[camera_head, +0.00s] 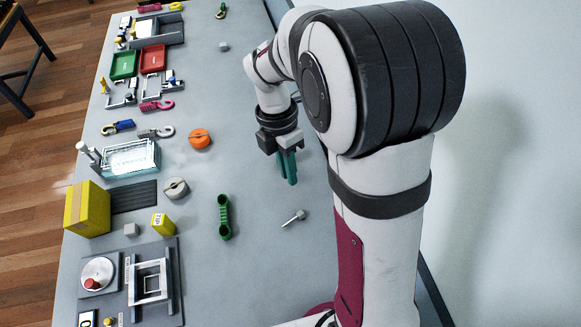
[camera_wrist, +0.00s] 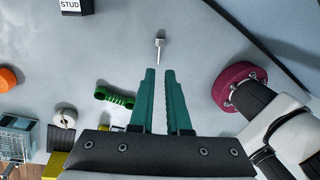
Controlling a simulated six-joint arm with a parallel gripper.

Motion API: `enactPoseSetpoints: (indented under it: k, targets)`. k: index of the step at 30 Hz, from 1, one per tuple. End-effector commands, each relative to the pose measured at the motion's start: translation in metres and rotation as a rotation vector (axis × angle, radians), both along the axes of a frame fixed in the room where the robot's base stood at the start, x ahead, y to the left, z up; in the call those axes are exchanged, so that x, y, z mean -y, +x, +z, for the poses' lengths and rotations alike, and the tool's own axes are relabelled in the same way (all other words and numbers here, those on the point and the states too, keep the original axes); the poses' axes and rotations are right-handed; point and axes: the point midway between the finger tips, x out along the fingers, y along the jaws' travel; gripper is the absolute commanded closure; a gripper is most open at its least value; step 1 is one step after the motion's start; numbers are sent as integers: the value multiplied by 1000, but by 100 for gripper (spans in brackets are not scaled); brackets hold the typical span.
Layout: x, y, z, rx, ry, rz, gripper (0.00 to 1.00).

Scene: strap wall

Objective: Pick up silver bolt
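The silver bolt (camera_head: 293,217) lies on the grey table in front of my arm, to the right of the green double-ended part. In the wrist view the bolt (camera_wrist: 159,46) lies beyond my fingertips, its head away from them and its shank pointing toward the gap. My gripper (camera_head: 288,182) is above the table with teal fingers pointing down. In the wrist view the fingers of my gripper (camera_wrist: 160,72) are apart with nothing between them. The gripper is not touching the bolt.
The green part (camera_head: 224,217), an orange ring (camera_head: 200,138) and a grey round piece (camera_head: 175,189) lie to the left. A yellow box (camera_head: 87,209) stands at the table's left edge. A block marked STUD (camera_wrist: 75,6) shows in the wrist view. The table around the bolt is clear.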

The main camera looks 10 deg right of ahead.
Motion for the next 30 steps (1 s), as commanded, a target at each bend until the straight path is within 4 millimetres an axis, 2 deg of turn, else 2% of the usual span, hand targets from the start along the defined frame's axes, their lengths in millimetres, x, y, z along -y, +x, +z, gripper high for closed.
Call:
enactPoseSetpoints:
  k: [7,9,14,19,22,28,30]
  targets:
    - [5,-15,-68,-8,1,-3,85]
    - [6,-17,-82,-7,1,-5,85]
    - [5,-21,-102,-5,1,-4,85]
    - [2,-29,-135,-5,0,-5,85]
    - [2,-30,-145,-4,1,-5,85]
    - [2,-30,-146,0,1,-5,85]
    - [2,-30,-145,-1,1,-5,98]
